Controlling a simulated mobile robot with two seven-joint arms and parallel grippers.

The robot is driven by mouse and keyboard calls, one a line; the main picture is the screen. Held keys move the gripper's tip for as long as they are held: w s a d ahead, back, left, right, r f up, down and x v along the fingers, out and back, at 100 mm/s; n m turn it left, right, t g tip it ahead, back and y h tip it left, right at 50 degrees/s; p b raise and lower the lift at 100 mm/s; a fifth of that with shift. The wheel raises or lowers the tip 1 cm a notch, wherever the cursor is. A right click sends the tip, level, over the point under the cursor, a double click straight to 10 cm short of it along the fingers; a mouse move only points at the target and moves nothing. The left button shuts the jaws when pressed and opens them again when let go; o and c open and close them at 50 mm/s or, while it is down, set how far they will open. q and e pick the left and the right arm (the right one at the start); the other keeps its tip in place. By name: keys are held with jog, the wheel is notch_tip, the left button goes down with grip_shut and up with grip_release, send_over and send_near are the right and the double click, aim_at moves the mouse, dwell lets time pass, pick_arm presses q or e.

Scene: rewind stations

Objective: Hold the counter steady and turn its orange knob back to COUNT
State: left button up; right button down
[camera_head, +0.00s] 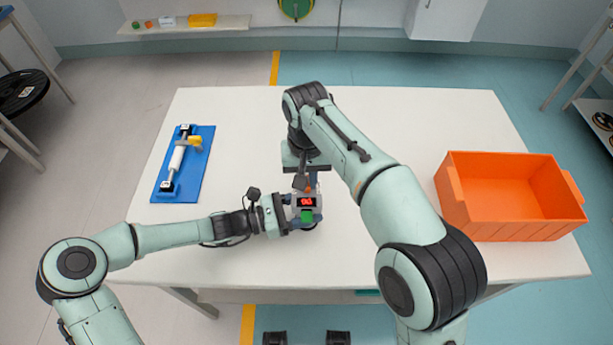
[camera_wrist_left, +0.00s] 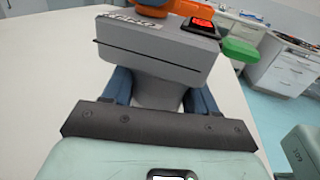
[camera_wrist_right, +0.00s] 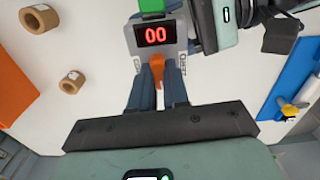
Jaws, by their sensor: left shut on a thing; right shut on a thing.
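The counter (camera_head: 306,202) is a small grey box with a lit red display, standing on the white table in front of me. In the right wrist view the counter (camera_wrist_right: 133,38) shows "00" and a green button (camera_wrist_right: 151,6). Its orange knob (camera_wrist_right: 157,68) sits between the blue fingers of my right gripper (camera_wrist_right: 157,88), which is shut on it from the far side. My left gripper (camera_head: 297,213) is shut on the counter's body from the left; the grey body (camera_wrist_left: 160,55) fills the left wrist view.
An orange crate (camera_head: 509,223) stands at the right of the table (camera_head: 250,102). A blue board (camera_head: 204,178) with a white cylinder and yellow lever lies at the left. Two brown rolls (camera_wrist_right: 40,19) (camera_wrist_right: 72,82) lie near the counter.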

jog(key=m, duration=0.4)
jog(key=shift+m, duration=2.9)
jog(key=c, duration=1.1)
grip_release()
notch_tip(320, 180, up, 12)
